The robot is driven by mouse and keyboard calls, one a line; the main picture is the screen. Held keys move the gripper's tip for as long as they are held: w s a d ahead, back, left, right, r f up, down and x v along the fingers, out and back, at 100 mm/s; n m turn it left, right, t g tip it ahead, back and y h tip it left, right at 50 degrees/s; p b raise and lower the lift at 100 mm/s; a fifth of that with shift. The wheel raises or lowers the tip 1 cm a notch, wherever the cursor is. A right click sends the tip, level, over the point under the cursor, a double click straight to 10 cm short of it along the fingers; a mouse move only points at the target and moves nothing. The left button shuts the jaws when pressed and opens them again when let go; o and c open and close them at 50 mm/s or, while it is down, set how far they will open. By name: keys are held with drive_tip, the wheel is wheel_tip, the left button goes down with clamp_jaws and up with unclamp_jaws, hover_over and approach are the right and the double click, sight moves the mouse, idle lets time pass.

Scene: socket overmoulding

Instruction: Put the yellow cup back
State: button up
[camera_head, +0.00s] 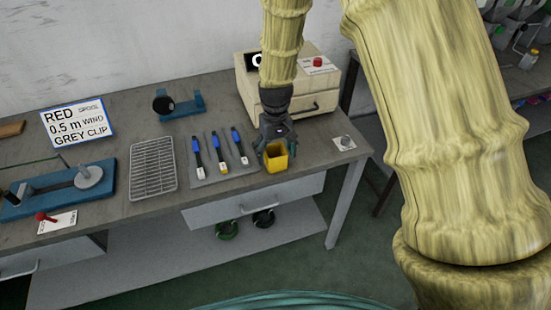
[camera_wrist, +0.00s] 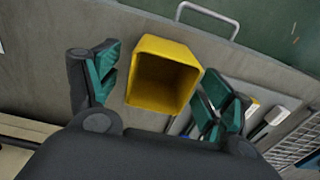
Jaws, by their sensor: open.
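The yellow cup (camera_head: 276,158) stands upright on the workbench near its front edge, to the right of a grey mat with tools. It is square, and its mouth faces up; inside it looks empty. My gripper (camera_head: 273,148) is right at the cup from behind and above. In the wrist view the cup (camera_wrist: 163,76) sits between the two spread teal-padded fingers of my gripper (camera_wrist: 158,88). A gap shows on the left side; on the right the finger is close to the cup, and I cannot tell if it touches.
The grey mat (camera_head: 203,181) holds several blue-handled tools just left of the cup. A wire rack (camera_head: 153,168), a blue winding fixture (camera_head: 110,183) and a sign (camera_head: 77,122) are further left. A beige box (camera_head: 312,98) stands behind. A small switch plate (camera_head: 344,143) lies right.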

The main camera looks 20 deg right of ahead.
drive_tip(key=shift+f, duration=0.1)
drive_tip(key=c, duration=1.1)
drive_tip(key=shift+o, duration=0.2)
